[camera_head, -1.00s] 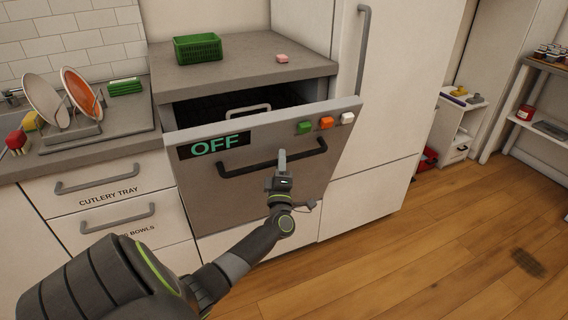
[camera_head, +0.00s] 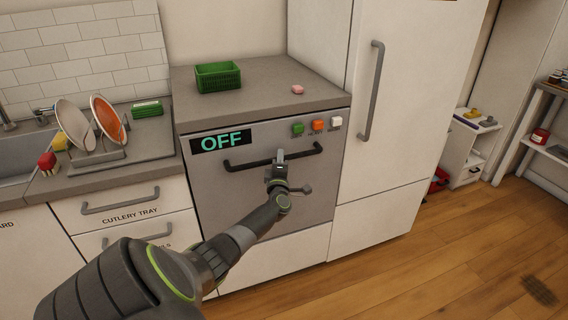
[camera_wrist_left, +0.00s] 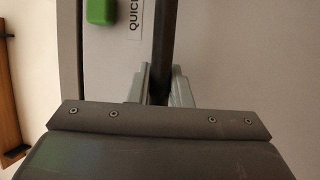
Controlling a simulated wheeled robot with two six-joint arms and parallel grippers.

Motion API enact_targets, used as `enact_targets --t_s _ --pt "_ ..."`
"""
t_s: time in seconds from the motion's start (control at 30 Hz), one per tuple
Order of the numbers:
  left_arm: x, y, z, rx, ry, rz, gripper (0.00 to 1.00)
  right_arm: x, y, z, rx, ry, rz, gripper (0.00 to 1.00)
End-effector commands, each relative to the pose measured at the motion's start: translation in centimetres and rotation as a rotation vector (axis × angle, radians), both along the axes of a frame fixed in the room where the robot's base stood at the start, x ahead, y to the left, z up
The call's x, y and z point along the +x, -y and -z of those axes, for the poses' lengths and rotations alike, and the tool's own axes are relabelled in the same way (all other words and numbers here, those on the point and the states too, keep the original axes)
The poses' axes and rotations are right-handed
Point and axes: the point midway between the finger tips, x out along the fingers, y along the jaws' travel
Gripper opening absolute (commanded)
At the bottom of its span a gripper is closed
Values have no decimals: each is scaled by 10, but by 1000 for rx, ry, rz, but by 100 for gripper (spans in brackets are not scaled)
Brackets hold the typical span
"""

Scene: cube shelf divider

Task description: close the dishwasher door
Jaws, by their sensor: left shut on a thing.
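The dishwasher door (camera_head: 227,192) is a grey front panel below the counter. It stands upright and looks flush with the cabinet, with no gap visible at its top. It carries an OFF display (camera_head: 221,140), green, orange and white buttons, and a dark bar handle (camera_head: 243,164). My left gripper (camera_head: 279,160) is at the right half of this handle. In the left wrist view the handle (camera_wrist_left: 164,45) runs between the two fingers (camera_wrist_left: 160,85), which are shut on it. My right gripper is not in view.
A dish rack with plates (camera_head: 73,124) is at the left. A tall white fridge (camera_head: 400,90) stands at the right.

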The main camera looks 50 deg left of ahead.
Motion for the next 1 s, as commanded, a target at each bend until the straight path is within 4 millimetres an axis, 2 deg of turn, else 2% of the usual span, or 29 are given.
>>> enact_targets --t_s 0.2,0.23,0.4,0.77,1.0 --pt "1 -3 0 -9 -4 0 0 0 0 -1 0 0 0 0" --pt "1 -3 0 -9 -4 0 21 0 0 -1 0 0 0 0" --pt "1 -3 1 -8 -4 0 40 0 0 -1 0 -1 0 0" --pt "-3 1 2 -8 -4 1 40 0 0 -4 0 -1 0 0" --pt "-29 27 8 -11 -6 3 40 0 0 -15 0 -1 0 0"
